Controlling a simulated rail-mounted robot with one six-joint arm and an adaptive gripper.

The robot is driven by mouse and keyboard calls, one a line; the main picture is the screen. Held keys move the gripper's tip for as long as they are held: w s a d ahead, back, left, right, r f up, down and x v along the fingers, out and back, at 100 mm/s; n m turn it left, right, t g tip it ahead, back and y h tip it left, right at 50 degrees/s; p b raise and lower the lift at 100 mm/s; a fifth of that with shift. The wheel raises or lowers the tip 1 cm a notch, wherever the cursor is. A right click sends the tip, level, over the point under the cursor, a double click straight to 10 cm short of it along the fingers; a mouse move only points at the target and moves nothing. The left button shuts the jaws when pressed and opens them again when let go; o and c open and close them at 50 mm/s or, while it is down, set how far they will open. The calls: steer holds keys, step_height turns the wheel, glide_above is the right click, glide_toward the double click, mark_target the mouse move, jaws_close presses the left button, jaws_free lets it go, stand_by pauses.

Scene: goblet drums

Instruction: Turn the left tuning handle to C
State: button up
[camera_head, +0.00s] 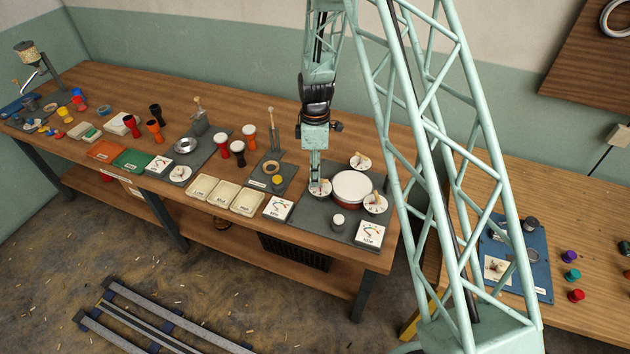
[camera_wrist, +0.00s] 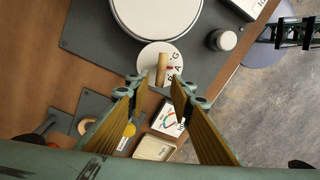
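The left tuning handle, a light wooden peg (camera_wrist: 162,68), stands on a round white dial (camera_wrist: 147,55) beside the drum; the dial also shows in the head view (camera_head: 319,188). Letters that look like G, A and B run down the dial's right side in the wrist view; I cannot make out a C. The white-topped drum (camera_head: 351,188) is right of this dial in the head view. My gripper (camera_wrist: 157,86) is open, pointing down over the dial. Its fingertips lie either side of the handle's near end, with gaps visible. The head view is too small to show contact.
Two more dials with handles (camera_head: 360,161) (camera_head: 375,204) flank the drum. A small white-topped cylinder (camera_head: 338,222) and a gauge card (camera_head: 369,233) stand in front, with another gauge (camera_head: 277,208) to the left. Trays (camera_head: 246,202) and small goblet drums (camera_head: 237,151) lie farther left.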

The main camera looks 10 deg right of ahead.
steer(key=shift+s+f, duration=0.1)
steer(key=shift+f, duration=1.2)
jaws_close()
